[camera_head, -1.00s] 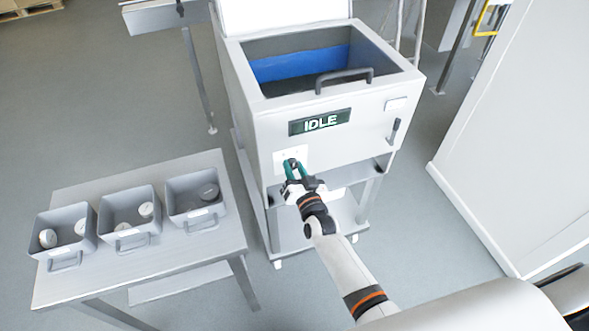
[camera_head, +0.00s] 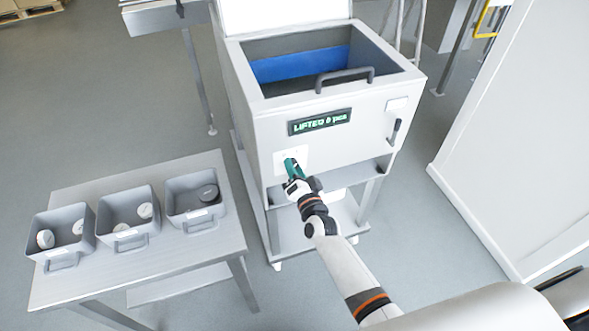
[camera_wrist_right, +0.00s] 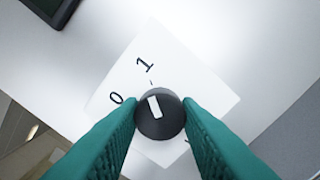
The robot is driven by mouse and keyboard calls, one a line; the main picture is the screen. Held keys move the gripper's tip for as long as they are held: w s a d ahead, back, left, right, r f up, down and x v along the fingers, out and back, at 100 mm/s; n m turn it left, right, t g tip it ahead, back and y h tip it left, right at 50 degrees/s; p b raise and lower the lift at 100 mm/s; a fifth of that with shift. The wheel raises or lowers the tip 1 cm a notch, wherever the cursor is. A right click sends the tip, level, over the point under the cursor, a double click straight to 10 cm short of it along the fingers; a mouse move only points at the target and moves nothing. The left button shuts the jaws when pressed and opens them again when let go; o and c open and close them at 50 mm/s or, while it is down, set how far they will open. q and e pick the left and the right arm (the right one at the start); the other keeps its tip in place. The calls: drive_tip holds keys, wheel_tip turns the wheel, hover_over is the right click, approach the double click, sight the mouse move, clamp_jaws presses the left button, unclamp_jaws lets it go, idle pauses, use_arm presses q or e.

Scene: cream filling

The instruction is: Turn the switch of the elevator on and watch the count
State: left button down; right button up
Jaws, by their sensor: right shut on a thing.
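The elevator (camera_head: 365,137) is a pale cabinet with an open top. Its dark display (camera_head: 320,121) has green text reading "LIFTED" with a small count, seemingly 0 pcs; the digit is blurred. The switch (camera_wrist_right: 159,116) is a round black knob on a white plate (camera_wrist_right: 205,85) marked 0 and 1. Its white line points roughly toward the 1. My right gripper (camera_head: 290,166) is at the plate, and in the wrist view its green fingers (camera_wrist_right: 160,125) are shut on the knob from both sides. In the head view the fingers hide the knob. My left gripper is not in view.
A metal table (camera_head: 145,268) at the left carries three grey bins (camera_head: 180,213) with a few round pieces. The elevator has a lever (camera_head: 395,130) at its right and a handle (camera_head: 345,76) on top. A white wall panel (camera_head: 520,150) stands at the right.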

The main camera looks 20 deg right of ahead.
drive_tip(key=o, duration=1)
drive_tip(key=shift+c, duration=0.2)
drive_tip(key=s+b, duration=0.1)
drive_tip(key=s, duration=1.1)
drive_tip(key=shift+d, duration=0.2)
